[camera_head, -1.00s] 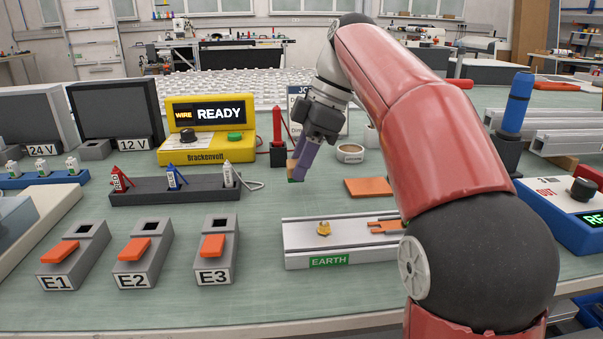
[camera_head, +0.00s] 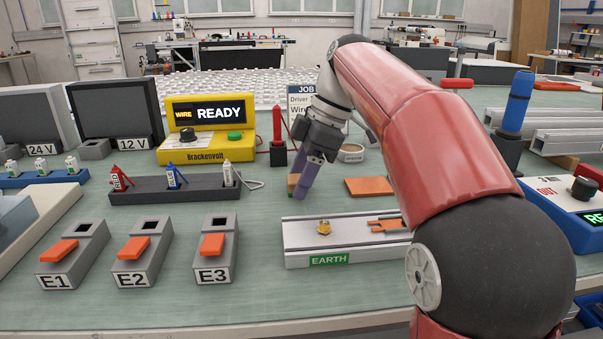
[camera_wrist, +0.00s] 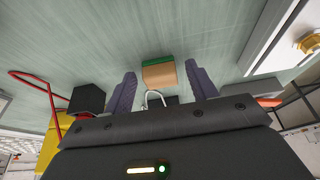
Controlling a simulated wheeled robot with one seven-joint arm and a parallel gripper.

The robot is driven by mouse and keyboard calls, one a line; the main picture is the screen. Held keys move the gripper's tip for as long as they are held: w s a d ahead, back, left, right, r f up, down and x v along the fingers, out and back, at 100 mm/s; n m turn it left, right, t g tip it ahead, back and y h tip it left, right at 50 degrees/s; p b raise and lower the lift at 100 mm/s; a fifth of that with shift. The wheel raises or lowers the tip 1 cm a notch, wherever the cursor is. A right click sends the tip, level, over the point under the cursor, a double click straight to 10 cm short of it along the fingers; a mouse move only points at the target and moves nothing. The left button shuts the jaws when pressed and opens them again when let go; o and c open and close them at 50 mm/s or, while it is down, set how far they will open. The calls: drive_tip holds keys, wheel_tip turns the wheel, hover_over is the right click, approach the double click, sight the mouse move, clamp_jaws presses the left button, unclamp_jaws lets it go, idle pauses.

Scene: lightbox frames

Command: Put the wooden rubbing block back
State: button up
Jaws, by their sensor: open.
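The wooden rubbing block (camera_wrist: 159,75) is tan with a green face. In the wrist view it shows between my two purple fingertips, with a gap on each side. In the head view the block (camera_head: 293,184) is at the left side of my gripper (camera_head: 300,188), partly hidden by the fingers. My gripper (camera_wrist: 162,82) is open and low over the green bench, pointing down. I cannot tell whether the block touches a finger or rests fully on the bench.
An orange pad (camera_head: 369,186) lies right of my gripper. The EARTH rail (camera_head: 300,234) is in front. A dark rack of coloured tools (camera_head: 150,190) is to the left, with a red probe in a stand (camera_head: 278,153) behind. A tape roll (camera_head: 351,153) lies behind right.

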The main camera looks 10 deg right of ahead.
drive_tip(key=shift+f+b, duration=0.15)
drive_tip(key=shift+b, duration=0.15)
drive_tip(key=p+v, duration=0.1)
drive_tip(key=v, duration=0.5)
drive_tip(key=shift+w+d+r, duration=0.15)
drive_tip(key=shift+d+r, duration=0.1)
drive_tip(key=shift+r, duration=0.05)
drive_tip(key=shift+d+r, duration=0.25)
drive_tip(key=shift+r, duration=0.35)
